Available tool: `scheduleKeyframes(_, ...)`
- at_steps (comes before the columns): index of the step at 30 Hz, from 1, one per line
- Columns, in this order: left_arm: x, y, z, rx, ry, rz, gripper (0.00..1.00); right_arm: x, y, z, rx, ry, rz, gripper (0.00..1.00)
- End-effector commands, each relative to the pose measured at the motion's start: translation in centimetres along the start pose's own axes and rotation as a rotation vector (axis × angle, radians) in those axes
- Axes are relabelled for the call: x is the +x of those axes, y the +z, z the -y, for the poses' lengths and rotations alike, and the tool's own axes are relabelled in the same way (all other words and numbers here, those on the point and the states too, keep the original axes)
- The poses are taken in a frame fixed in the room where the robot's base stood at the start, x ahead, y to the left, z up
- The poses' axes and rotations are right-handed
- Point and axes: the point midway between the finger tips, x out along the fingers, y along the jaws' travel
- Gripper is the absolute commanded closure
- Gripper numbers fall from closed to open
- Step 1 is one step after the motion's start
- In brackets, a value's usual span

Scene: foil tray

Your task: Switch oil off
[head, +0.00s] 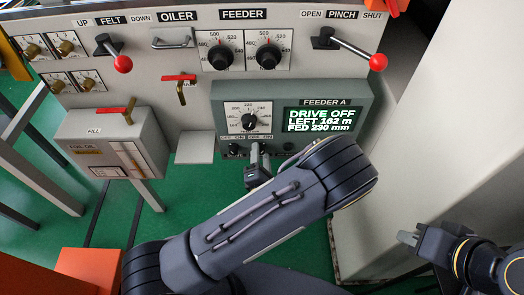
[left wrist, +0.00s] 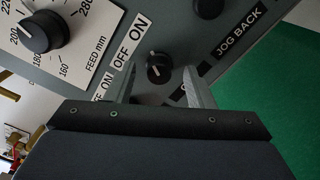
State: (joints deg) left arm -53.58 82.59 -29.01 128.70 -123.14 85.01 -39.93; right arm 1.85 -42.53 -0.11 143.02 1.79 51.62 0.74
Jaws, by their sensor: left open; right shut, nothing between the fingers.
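The feeder box (head: 372,95) carries a row of small black switch knobs under "OFF ON" labels. One switch knob (left wrist: 158,68) sits between the open fingers of my left gripper (left wrist: 160,76) in the left wrist view; I cannot tell whether they touch it. Its name label is mostly hidden by a finger, so I cannot read whether it is the oil switch. In the head view my left gripper (head: 257,150) covers this knob; another switch knob (head: 233,150) shows to its left. My right gripper (head: 408,238) is shut and empty, low at the right.
The feed dial (head: 249,122) is above the switches. The display (head: 321,119) reads "DRIVE OFF, LEFT 162 m, FED 230 mm". A "JOG BACK" label (left wrist: 240,28) is to the right. Red-knobbed felt (head: 123,64) and pinch (head: 378,62) levers stick out above.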

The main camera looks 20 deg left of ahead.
Motion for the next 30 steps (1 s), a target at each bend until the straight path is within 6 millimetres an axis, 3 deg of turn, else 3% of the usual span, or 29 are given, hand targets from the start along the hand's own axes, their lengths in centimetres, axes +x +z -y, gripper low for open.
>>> scheduleKeyframes(7, 0.03, -0.01, -0.03, -0.001, 0.000, 0.000, 0.52, 0.00, 0.01, 0.00, 0.000, 0.000, 0.000, 1.00)
scheduleKeyframes(17, 0.02, 0.00, -0.02, -0.001, 0.000, 0.000, 0.95, 0.00, 0.01, 0.00, 0.000, 0.000, 0.000, 1.00)
scheduleKeyframes(30, 0.02, 0.01, 0.00, -0.097, 0.000, 0.000, 0.96, 0.07, 0.04, -0.03, 0.000, 0.000, 0.000, 1.00)
